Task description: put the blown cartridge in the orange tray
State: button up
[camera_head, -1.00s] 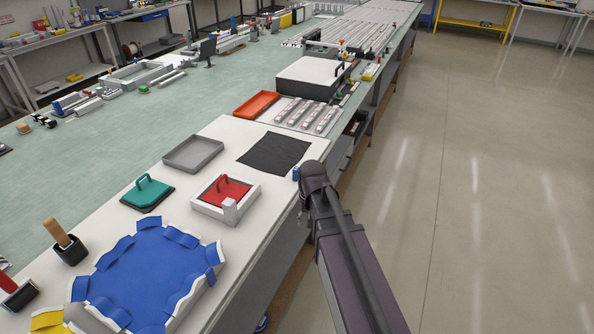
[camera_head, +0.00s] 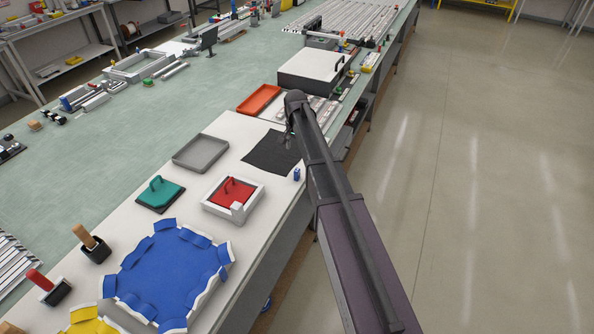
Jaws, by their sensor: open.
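The orange tray (camera_head: 250,106) lies on the bench just left of the end of my arm, and looks empty. A pale rack of several cartridges (camera_head: 320,103) lies to its right, partly hidden behind my arm. I cannot tell from this view which cartridge is the blown one. My gripper (camera_head: 286,139) hangs from the arm's end over the black mat (camera_head: 262,158); it is small and dark, with no cartridge visible in it.
A grey empty tray (camera_head: 200,165), a green handled block (camera_head: 160,209) and a red handled block in a white frame (camera_head: 232,192) stand nearer. A small blue item (camera_head: 296,174) stands by the bench edge. A white-lidded box (camera_head: 312,65) stands behind the rack.

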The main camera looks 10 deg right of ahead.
aim_at(297, 170)
jog(key=shift+f, duration=0.15)
notch_tip(297, 170, down, 8)
jog(key=b, duration=0.8)
jog(key=shift+f+b, duration=0.2)
jog(key=shift+b, duration=0.15)
dwell(0.5)
jog(key=shift+s+d+f+b, duration=0.1)
jog(key=shift+f+b, duration=1.2)
jog(key=shift+b, duration=0.05)
jog(key=shift+d+f+b, duration=0.1)
jog(key=shift+f+b, duration=1.2)
grip_shut()
